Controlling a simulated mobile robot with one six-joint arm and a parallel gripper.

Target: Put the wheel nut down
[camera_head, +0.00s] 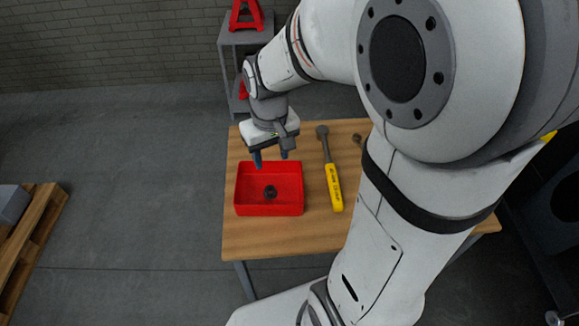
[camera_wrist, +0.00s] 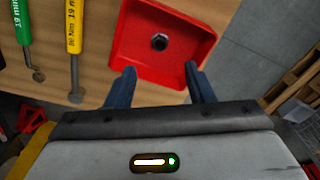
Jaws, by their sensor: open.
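The wheel nut (camera_head: 270,192) is a small dark ring lying on the floor of the red tray (camera_head: 241,205). In the wrist view the nut (camera_wrist: 159,42) lies inside the tray (camera_wrist: 124,45), apart from the fingers. My gripper (camera_head: 271,159) is above the far edge of the tray, pointing down, with its blue fingers apart. In the wrist view my gripper (camera_wrist: 160,80) is open, with nothing between its fingertips. No part of the nut is hidden by the fingers.
The tray stands on a wooden table (camera_head: 260,240). A yellow-handled wrench (camera_head: 334,186) lies right of the tray; the wrist view also shows a green-handled tool (camera_wrist: 22,22). A grey shelf (camera_head: 232,70) with red stands is behind. A wooden pallet (camera_head: 30,232) stands at left.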

